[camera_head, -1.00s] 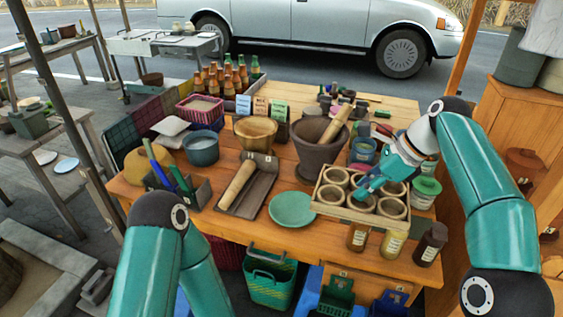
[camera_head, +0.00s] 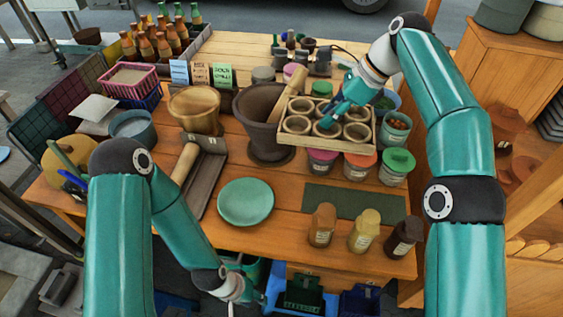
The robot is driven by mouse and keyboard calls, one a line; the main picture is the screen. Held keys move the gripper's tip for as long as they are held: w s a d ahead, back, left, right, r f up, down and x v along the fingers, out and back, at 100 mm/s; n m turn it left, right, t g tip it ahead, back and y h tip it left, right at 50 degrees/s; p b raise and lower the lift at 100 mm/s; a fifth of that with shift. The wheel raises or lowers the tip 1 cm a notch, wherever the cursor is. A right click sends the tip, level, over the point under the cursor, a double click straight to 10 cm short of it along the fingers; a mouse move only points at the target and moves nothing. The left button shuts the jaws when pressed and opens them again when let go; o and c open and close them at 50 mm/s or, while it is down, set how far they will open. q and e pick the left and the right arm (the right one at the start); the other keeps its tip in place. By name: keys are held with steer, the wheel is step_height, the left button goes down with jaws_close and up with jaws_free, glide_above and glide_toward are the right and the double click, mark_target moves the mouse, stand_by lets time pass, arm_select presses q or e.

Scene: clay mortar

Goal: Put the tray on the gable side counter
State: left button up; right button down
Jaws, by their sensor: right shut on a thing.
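The tray (camera_head: 325,142) is a pale wooden box holding several round clay pots. My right gripper (camera_head: 333,118) reaches in from the right and is shut on the tray, its fingers among the pots. The tray is raised above the wooden table, in front of jars with coloured lids. My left gripper (camera_head: 234,290) is low at the front edge of the table, cut by the bottom of the view; its fingers cannot be made out. A wooden counter (camera_head: 520,45) stands at the right with pots on it; I cannot tell if it is the gable side counter.
A large mortar (camera_head: 256,128) stands close left of the tray. A dark green mat (camera_head: 350,201) lies bare in front of the lidded jars. A teal plate (camera_head: 246,202) and several small bottles (camera_head: 364,230) are near the front. A wooden post rises at the right.

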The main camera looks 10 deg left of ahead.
steer(key=shift+f+b, duration=0.3)
steer(key=shift+f, duration=0.15)
steer(key=shift+f+b, duration=2.2)
steer(key=shift+f, duration=11.3)
steer(key=c, duration=1.1)
jaws_free()
steer(key=shift+f, duration=0.1)
steer(key=shift+d, duration=0.1)
